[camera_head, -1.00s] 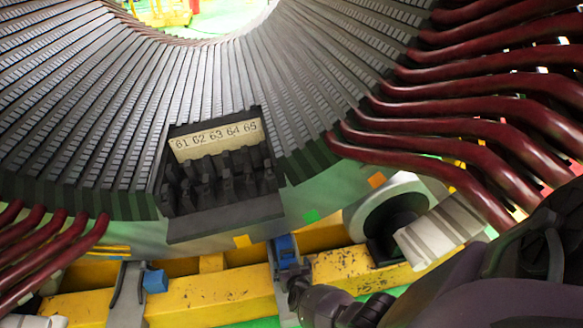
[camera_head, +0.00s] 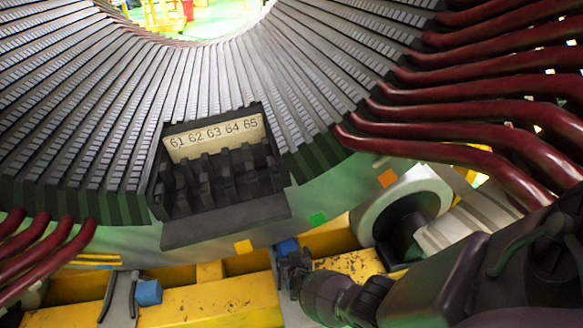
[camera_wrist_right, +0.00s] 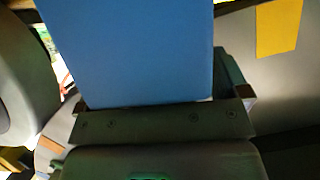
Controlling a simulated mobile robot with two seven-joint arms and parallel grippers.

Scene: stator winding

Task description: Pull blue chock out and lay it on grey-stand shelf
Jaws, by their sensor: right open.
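A blue chock (camera_head: 287,247) sits under the stator's lower rim, by the yellow beam. My right gripper (camera_head: 291,264) is right at it and hides its lower part. In the right wrist view the blue chock (camera_wrist_right: 135,50) fills the upper middle, and the open right gripper (camera_wrist_right: 160,101) has its fingers at either side of the chock's near end. I cannot tell whether they touch it. A second blue chock (camera_head: 149,292) sits farther left by a grey bracket (camera_head: 121,300). I cannot make out the grey-stand shelf for certain. My left gripper is out of view.
The stator (camera_head: 90,120) with its grey teeth fills the upper view, with dark red coil bars (camera_head: 480,150) at right. A black rack (camera_head: 220,190) labelled 61 to 65 hangs above the chock. The yellow beam (camera_head: 215,303) runs below. A grey roller (camera_head: 405,205) is close right.

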